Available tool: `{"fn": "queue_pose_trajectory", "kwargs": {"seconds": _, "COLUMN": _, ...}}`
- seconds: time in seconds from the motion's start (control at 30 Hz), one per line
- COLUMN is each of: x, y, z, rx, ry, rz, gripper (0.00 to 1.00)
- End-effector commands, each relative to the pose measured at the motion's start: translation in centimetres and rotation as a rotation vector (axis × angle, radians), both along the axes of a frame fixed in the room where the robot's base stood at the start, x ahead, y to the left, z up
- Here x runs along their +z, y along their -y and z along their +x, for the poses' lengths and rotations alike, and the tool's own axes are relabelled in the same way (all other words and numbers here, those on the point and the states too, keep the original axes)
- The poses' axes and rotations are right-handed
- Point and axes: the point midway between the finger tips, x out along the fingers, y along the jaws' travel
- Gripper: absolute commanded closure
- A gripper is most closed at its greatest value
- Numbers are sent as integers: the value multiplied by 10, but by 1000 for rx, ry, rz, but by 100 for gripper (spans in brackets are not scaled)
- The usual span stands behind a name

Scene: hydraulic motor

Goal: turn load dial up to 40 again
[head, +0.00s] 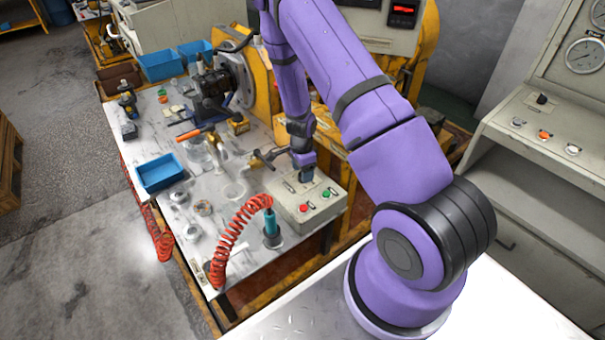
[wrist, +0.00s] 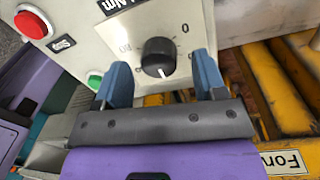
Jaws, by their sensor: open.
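The load dial (wrist: 158,57) is a round black knob on a pale panel marked "Nm" in the wrist view. Its white pointer line faces the bottom of that picture, towards my gripper. A "0" shows at its upper right, and a partly readable mark is on its left. My gripper (wrist: 162,72) is open, with one blue finger to the left of the dial and one to the right, and gaps between. In the head view my gripper (head: 305,174) is over the control box (head: 285,203), and the dial is hidden beneath it.
A red button (wrist: 30,24) and a green button (wrist: 94,80) sit left of the dial on the same panel. A teal tool with a coiled red hose (head: 240,230) stands close to the box. Yellow framing (wrist: 285,85) lies beyond the panel's edge.

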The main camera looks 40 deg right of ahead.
Motion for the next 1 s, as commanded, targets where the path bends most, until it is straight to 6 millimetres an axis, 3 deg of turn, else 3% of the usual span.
{"fn": "queue_pose_trajectory", "kwargs": {"seconds": 0.3, "x": 60, "y": -1, "z": 4, "rx": 3, "ry": 3, "rz": 1, "gripper": 36}}
{"fn": "queue_pose_trajectory", "kwargs": {"seconds": 0.5, "x": 85, "y": 0, "z": 5, "rx": 1, "ry": 2, "rz": 1, "gripper": 36}}
{"fn": "queue_pose_trajectory", "kwargs": {"seconds": 1.0, "x": 94, "y": 0, "z": 5, "rx": 0, "ry": -1, "rz": 1, "gripper": 36}}
